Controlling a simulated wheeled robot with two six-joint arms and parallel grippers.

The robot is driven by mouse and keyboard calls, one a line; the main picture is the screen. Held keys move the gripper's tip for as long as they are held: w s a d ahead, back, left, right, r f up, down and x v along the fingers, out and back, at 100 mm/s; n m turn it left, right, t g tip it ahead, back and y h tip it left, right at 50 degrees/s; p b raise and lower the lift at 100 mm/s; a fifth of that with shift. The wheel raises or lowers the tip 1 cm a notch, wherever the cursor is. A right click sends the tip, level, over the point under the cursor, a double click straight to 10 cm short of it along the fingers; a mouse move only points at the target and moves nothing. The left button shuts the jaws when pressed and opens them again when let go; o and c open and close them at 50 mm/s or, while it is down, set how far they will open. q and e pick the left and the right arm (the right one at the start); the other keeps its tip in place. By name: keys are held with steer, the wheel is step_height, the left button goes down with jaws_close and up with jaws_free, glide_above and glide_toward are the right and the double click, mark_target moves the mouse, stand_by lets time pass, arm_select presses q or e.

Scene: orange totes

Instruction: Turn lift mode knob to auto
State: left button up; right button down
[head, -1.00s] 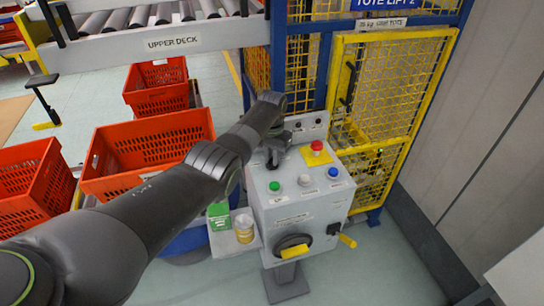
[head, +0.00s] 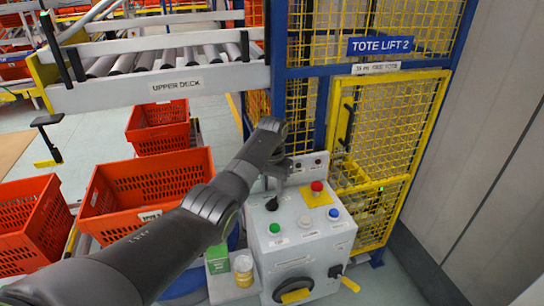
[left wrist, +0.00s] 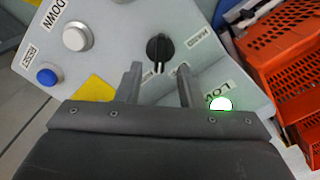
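A black selector knob (head: 271,204) sits on the sloped top of the grey control box (head: 297,262), at its back left. In the left wrist view the knob (left wrist: 159,48) shows a white pointer mark toward my fingers; labels near it are too small to read surely. My left gripper (head: 281,172) is above and behind the knob in the head view. In the left wrist view my left gripper (left wrist: 159,70) is open, its two fingers apart with nothing between them, just short of the knob. My right gripper is not in view.
The box top has a red emergency button (head: 317,187) on yellow, plus green (head: 275,228), white (head: 305,222) and blue (head: 333,214) buttons. A yellow-handled switch (head: 295,295) is on the front. A yellow mesh cage (head: 395,125) stands behind; orange totes (head: 150,185) are left.

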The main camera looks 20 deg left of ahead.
mark_target(272, 199)
arm_select(q)
step_height(272, 199, up, 13)
steer(key=b, duration=0.1)
steer(key=shift+f, duration=0.15)
